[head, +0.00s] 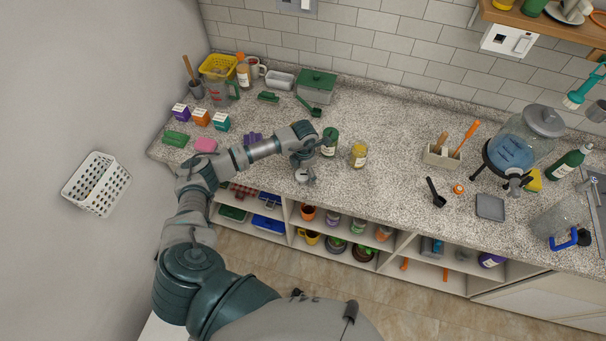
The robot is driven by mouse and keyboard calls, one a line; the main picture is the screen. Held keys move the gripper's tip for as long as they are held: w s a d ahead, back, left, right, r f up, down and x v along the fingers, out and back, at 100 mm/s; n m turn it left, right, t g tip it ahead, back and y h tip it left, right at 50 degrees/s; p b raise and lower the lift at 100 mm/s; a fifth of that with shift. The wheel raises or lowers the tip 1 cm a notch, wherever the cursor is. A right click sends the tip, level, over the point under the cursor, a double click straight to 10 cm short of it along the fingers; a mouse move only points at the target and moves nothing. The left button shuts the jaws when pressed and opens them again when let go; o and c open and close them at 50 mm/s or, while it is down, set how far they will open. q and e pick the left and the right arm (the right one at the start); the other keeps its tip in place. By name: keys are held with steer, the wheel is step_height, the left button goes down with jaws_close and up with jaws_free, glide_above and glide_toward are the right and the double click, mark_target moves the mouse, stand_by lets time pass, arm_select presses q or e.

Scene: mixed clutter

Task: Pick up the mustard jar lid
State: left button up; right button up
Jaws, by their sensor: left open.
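A small jar with yellow contents and a pale label (359,155) stands upright on the speckled counter; I take it for the mustard jar. A small pale round piece (301,175), possibly the lid, lies near the counter's front edge, left of the jar. My left gripper (307,178) is open and points down right beside this piece, partly covering it. I cannot tell whether they touch. My right gripper is out of view.
A green jar (329,142) stands close to my left gripper, beside the yellow jar. Open shelves with pots run below the counter edge. Counter between jar and holder is clear.

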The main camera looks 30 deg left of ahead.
mark_target(304, 174)
arm_select(q)
steer(key=c, duration=0.9)
steer(key=shift+o, duration=0.2)
steer(key=shift+r, duration=0.15)
steer(key=shift+r, duration=0.6)
step_height(304, 174, up, 2)
steer(key=shift+s+r+b, duration=0.1)
steer(key=shift+b, duration=0.5)
steer(key=s+d+b, duration=0.1)
steer(key=s+d, duration=0.3)
steer(key=s, duration=0.3)
steer(key=s+d+r+b, duration=0.1)
steer(key=s+d, duration=0.3)
steer(key=s, duration=0.2)
steer(key=shift+s+r, duration=0.2)
steer(key=shift+s, duration=0.2)
step_height(304, 174, up, 5)
steer(key=shift+p, duration=1.25)
